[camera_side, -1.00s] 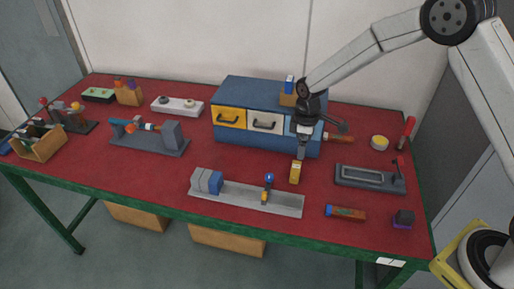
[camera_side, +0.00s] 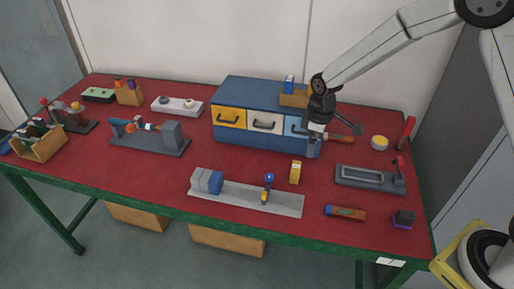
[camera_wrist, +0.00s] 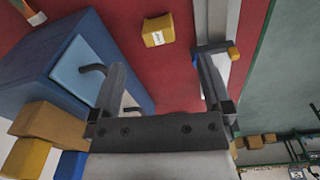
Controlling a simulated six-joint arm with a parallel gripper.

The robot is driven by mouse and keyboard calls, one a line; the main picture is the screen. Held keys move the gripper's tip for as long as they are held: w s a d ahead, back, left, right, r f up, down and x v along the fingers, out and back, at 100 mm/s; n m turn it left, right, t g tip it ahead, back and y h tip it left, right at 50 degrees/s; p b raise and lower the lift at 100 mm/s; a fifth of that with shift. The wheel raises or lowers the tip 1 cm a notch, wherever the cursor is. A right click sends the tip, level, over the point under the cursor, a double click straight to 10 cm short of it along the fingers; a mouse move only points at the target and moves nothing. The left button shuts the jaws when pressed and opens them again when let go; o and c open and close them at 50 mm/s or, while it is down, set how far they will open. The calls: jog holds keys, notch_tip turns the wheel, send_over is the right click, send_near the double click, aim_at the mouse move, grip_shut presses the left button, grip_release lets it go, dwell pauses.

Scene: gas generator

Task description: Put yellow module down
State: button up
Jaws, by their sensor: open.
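The yellow module (camera_side: 295,172) stands upright on the red table top, in front of the drawer cabinet. It also shows in the wrist view (camera_wrist: 157,30), at the top centre, with a white label on its face. My gripper (camera_side: 316,138) is raised above and behind it, near the cabinet's right-hand front. In the wrist view my gripper (camera_wrist: 160,85) has its two fingers wide apart with nothing between them. The module lies beyond the fingertips, clear of both.
The blue cabinet (camera_side: 262,88) with yellow, white and light blue drawers stands just left of my gripper. A grey rail (camera_side: 240,200) with a blue-topped piece (camera_side: 268,180) lies in front of the module. A grey fixture (camera_side: 350,184) is to the right. Red table between is clear.

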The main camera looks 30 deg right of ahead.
jog(key=s+d+r+m+t, duration=0.1)
jog(key=s+r+m, duration=0.1)
jog(key=s, duration=0.7)
jog(key=s+d+r+m+t, duration=0.1)
jog(key=s+r+m, duration=0.2)
jog(key=s, duration=0.6)
jog(key=shift+d+r+m, duration=0.25)
jog(key=shift+d+m, duration=0.1)
jog(key=shift+m, duration=0.75)
